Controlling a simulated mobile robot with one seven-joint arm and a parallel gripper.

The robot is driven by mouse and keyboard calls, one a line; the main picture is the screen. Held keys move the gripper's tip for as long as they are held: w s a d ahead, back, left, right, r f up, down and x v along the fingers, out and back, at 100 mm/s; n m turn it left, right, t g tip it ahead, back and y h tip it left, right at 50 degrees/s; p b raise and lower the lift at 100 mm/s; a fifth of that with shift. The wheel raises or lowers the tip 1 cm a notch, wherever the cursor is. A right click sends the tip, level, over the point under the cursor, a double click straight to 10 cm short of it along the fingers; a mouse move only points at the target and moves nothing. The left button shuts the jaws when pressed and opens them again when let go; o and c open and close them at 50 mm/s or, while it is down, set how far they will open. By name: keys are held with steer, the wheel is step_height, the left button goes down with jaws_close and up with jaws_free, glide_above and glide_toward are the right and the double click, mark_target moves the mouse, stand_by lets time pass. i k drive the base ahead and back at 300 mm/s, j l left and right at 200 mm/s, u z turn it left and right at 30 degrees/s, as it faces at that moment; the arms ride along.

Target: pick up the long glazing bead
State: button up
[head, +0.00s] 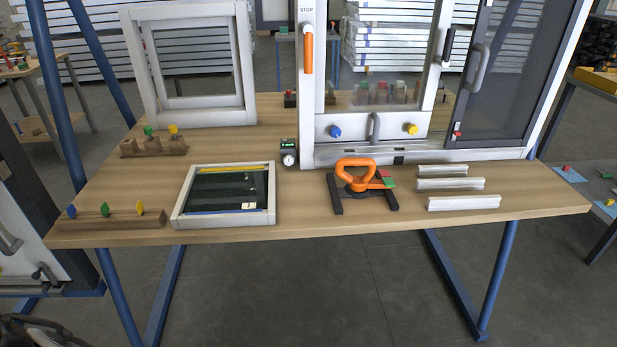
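Three white glazing beads lie roughly parallel at the right front of the wooden workbench. The rear bead (442,170) is clearly the shortest. The middle bead (450,185) and the front bead (464,203) look close in length. The middle one is farther back, so it may be the longest, but I cannot tell for sure. All three lie flat, apart from each other, with nothing on them. My gripper's fingers do not show. A dark shape at the bottom left corner may be part of my arm.
An orange-handled suction lifter (355,172) on a dark stand is left of the beads. A small framed pane (225,200) lies farther left. A large white window frame (310,140) stands behind the beads. The bench's right front corner (545,203) is clear.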

mark_target(440, 184)
steer(key=i+j, duration=0.15)
steer(key=i, duration=0.25)
steer(key=i+z, duration=0.15)
steer(key=z, duration=0.25)
steer(key=i+j+z, duration=0.1)
steer(key=z, duration=0.75)
steer(key=i+j, duration=0.8)
steer(key=j, duration=0.15)
